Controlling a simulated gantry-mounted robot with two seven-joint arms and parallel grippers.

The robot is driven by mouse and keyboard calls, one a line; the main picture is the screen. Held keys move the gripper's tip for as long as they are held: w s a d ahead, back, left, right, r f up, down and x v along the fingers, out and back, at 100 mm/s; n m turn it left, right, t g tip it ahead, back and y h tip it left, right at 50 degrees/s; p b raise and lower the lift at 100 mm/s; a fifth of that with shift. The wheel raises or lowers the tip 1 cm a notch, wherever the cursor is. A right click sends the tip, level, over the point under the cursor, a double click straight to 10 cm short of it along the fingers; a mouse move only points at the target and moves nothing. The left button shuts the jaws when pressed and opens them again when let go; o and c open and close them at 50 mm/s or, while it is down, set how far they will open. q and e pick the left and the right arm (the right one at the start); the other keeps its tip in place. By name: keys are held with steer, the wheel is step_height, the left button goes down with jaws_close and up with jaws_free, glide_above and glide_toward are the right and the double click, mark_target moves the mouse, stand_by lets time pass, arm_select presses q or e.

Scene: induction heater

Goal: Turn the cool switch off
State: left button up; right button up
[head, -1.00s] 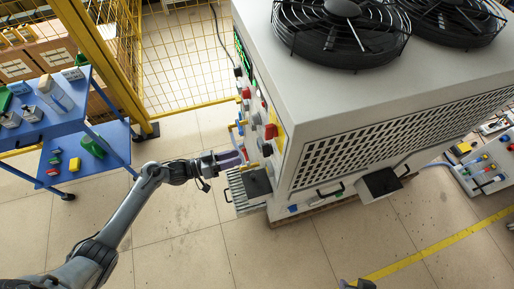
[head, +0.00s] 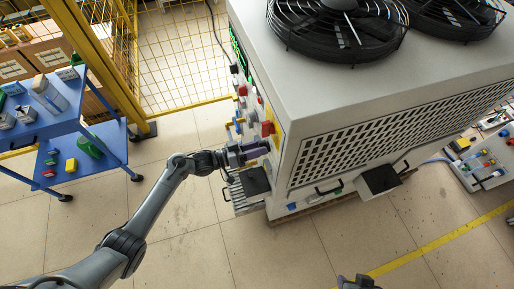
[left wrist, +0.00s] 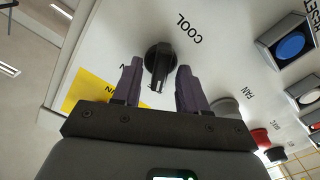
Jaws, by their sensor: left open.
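The cool switch (left wrist: 160,60) is a black rotary knob on the white panel, beside the printed word COOL, in the left wrist view. My left gripper (left wrist: 159,75) is open, with one purple-grey finger on each side of the knob in the picture. I see gaps between the knob and both fingers. In the head view my left gripper (head: 260,151) is at the side panel of the big grey machine (head: 310,105), and it hides the knob there. A dark grey part at the bottom edge of the head view may be my right gripper (head: 358,283); its fingers cannot be made out.
Near the knob are a blue button (left wrist: 291,45), a grey FAN knob (left wrist: 226,107), a red button (left wrist: 261,138) and a yellow label (left wrist: 88,92). A blue cart (head: 50,130) stands at the left by a yellow fence (head: 185,108). The floor in front is clear.

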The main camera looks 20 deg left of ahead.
arm_select(q)
jaws_close()
steer(key=m, duration=0.4)
steer(key=shift+b, duration=0.35)
jaws_free()
steer(key=v, duration=1)
steer(key=shift+s+a+p, duration=0.25)
steer(key=shift+s+p, duration=0.05)
steer(key=shift+p, duration=0.1)
